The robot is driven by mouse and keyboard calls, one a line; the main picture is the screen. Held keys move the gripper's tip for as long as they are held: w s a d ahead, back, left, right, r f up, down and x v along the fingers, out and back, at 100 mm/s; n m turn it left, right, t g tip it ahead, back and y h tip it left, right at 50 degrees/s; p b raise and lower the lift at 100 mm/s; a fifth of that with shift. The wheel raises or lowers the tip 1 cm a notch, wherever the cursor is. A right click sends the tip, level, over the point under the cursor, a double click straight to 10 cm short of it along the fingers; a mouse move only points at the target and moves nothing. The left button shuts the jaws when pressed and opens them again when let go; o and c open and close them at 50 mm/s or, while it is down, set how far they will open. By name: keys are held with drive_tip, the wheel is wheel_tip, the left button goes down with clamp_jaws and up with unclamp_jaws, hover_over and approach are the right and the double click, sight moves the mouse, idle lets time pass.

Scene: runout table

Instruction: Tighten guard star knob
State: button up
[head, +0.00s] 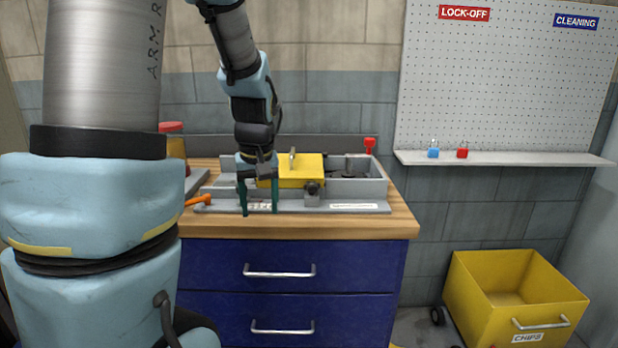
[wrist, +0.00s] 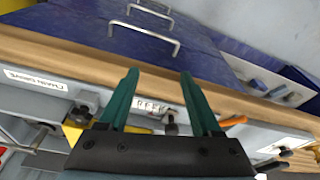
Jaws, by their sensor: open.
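The guard is a yellow block (head: 300,172) on the grey machine bed. A black star-shaped knob (head: 312,188) sits on its front, near the right end. A dark knob at the guard's yellow edge, probably the same one, shows left of my fingers in the wrist view (wrist: 80,114). My gripper (head: 260,208) has two green fingers pointing down, left of the knob and in front of the bed. The fingers stand apart and empty in the wrist view (wrist: 159,76). The fingers and wrist hide part of the guard's left end.
An orange handle (head: 198,200) lies left of my gripper. A small dark knob (wrist: 170,122) shows behind the fingers in the wrist view. A red knob (head: 370,144) stands at the back right. The wooden bench edge (head: 330,228) is clear; a yellow chips bin (head: 480,300) stands right.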

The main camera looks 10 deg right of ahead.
drive_tip(key=w+d+r+p, duration=0.1)
drive_tip(key=w+d+r, duration=0.3)
drive_tip(key=w+d, duration=0.15)
drive_tip(key=n+t+p, duration=0.2)
approach(312, 184)
drive_tip(key=shift+y, duration=0.4)
drive_tip(key=x, duration=0.2)
drive_tip(key=p+x, duration=0.1)
drive_tip(key=x, duration=0.2)
drive_tip(key=p+x, duration=0.1)
drive_tip(key=x, duration=0.2)
drive_tip(key=shift+d, duration=0.35)
clamp_jaws()
